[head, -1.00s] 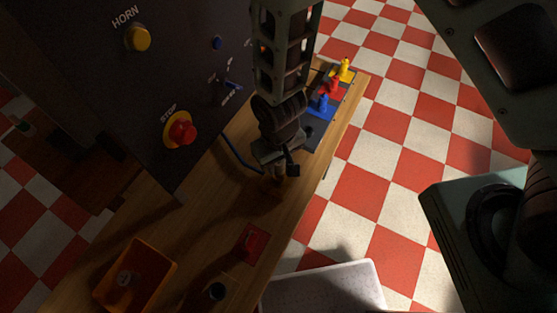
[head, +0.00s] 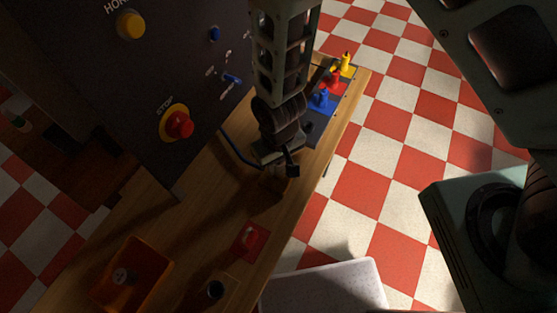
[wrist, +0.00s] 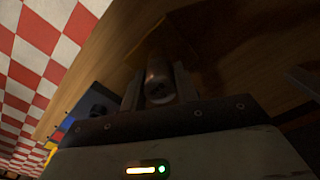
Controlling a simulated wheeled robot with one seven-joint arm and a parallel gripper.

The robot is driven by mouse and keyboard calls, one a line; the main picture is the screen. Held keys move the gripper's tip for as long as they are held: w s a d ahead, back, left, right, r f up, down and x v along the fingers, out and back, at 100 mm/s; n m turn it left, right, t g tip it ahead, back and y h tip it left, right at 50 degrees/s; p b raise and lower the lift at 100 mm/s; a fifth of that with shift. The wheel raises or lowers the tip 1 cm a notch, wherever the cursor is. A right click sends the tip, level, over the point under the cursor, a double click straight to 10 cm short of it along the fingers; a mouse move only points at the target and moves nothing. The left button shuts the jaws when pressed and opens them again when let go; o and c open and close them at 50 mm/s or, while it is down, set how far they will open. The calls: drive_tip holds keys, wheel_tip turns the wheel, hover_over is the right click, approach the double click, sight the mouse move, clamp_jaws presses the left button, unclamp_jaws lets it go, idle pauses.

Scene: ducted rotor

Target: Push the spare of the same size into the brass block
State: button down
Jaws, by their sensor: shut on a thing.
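My gripper (wrist: 160,88) is shut on a dull, dark cylinder (wrist: 158,75), seen end-on between the two fingers in the wrist view. I take it for the spare; its size cannot be compared here. Just beyond it is a dim brownish block (wrist: 155,42), perhaps the brass block. Whether the cylinder touches or enters it cannot be told. In the head view my gripper (head: 274,178) is low over the wooden bench, and my wrist hides most of what is below it.
An orange bin (head: 155,262) with a grey round piece, a small block with a dark round part (head: 215,290) and a red piece (head: 250,241) are on the bench (head: 190,215). A dark panel (head: 150,75) with a STOP button stands left. Blue, red and yellow pieces are at the far end.

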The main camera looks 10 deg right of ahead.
drive_tip(key=c, duration=1)
unclamp_jaws()
drive_tip(key=shift+r, duration=0.1)
wheel_tip(320, 180, up, 17)
drive_tip(key=b, duration=0.2)
drive_tip(key=shift+r, duration=0.1)
drive_tip(key=s+d+r+n, duration=0.3)
drive_tip(key=s+d+r, duration=0.4)
drive_tip(key=s, duration=0.4)
drive_tip(key=shift+d+r+y+b, duration=0.3)
drive_tip(key=shift+d+b, duration=0.05)
drive_tip(key=shift+d, duration=0.2)
